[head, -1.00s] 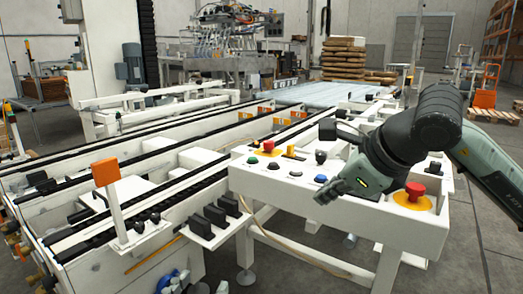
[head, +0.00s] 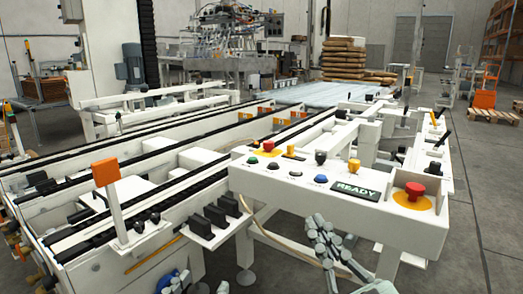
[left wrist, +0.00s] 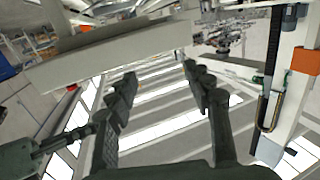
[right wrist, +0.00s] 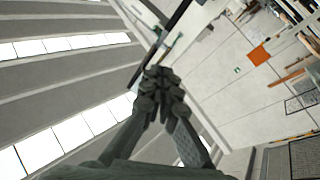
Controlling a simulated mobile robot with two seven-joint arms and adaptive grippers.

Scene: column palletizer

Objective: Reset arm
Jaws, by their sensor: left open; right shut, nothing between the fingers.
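The white control panel (head: 300,188) stands at the right of the machine in the head view. It carries a lit display (head: 355,190) reading READY, a red mushroom button (head: 415,190) on a yellow disc, a second red button (head: 268,145), a green button (head: 253,160), a blue button (head: 321,179) and an amber knob (head: 354,166). My right gripper (head: 322,224) is in front of the panel's front face, fingers up, touching no button. In the right wrist view its fingertips (right wrist: 160,82) meet, empty. My left gripper (head: 198,284) is low at the bottom edge, partly cut off; its fingers (left wrist: 165,78) are apart and empty.
An orange box on a white post (head: 105,172) rises at the left. White conveyor rails with black strips run back towards stacked sacks (head: 343,55). The panel's leg and a hanging cable are near my right gripper. Open grey floor (head: 488,200) lies to the right.

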